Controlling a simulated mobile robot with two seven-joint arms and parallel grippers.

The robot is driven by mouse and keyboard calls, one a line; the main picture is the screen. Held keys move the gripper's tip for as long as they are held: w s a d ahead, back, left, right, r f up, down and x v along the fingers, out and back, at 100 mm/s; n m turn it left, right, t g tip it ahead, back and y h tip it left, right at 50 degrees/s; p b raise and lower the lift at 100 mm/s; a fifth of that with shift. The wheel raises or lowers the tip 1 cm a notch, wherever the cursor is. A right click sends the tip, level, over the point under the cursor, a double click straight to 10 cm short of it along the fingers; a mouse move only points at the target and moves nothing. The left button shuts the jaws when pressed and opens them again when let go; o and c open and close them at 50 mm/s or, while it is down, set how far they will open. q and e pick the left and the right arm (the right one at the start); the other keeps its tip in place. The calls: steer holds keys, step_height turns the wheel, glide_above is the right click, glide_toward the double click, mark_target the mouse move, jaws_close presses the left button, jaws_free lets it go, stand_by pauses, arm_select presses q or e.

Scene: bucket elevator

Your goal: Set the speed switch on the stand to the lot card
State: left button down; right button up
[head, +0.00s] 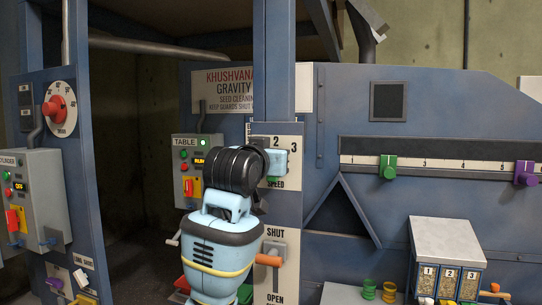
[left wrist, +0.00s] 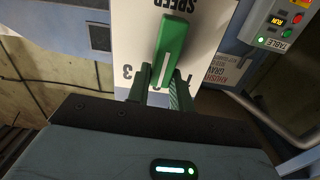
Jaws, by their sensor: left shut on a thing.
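The speed switch (left wrist: 172,45) is a green bar knob with a white line, on a white plate (left wrist: 205,25) marked SPEED. My left gripper (left wrist: 160,88) is shut on the knob, a finger on each side. In this wrist view the plate is upside down; the 3 shows left of the fingers and another numeral is partly hidden. The white line runs down toward the hidden area between them. I cannot tell which card is the lot card. My right gripper is not in view.
The grey TABLE box (head: 196,165) is to the left. A dial panel (head: 60,110) and a CYLINDER box stand farther left. A sample box (head: 447,242) stands at lower right.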

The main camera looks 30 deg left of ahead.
arm_select(q)
steer(key=shift+w+d+f+m, duration=0.1)
steer(key=shift+d+m, duration=0.2)
steer(key=shift+m, duration=1.15)
steer(key=shift+w+d+f+m, duration=0.15)
steer(key=shift+d+m, duration=0.15)
steer(key=shift+m, duration=1.1)
steer(key=shift+s+d+f+m, duration=0.1)
steer(key=shift+d+m, duration=0.2)
steer(key=shift+m, duration=1.15)
steer(key=shift+w, duration=0.1)
steer(key=c, duration=1.2)
jaws_free()
steer(key=shift+c, duration=0.2)
steer(key=v, duration=0.8)
steer(key=shift+w+f, duration=0.1)
steer(key=shift+f, duration=0.05)
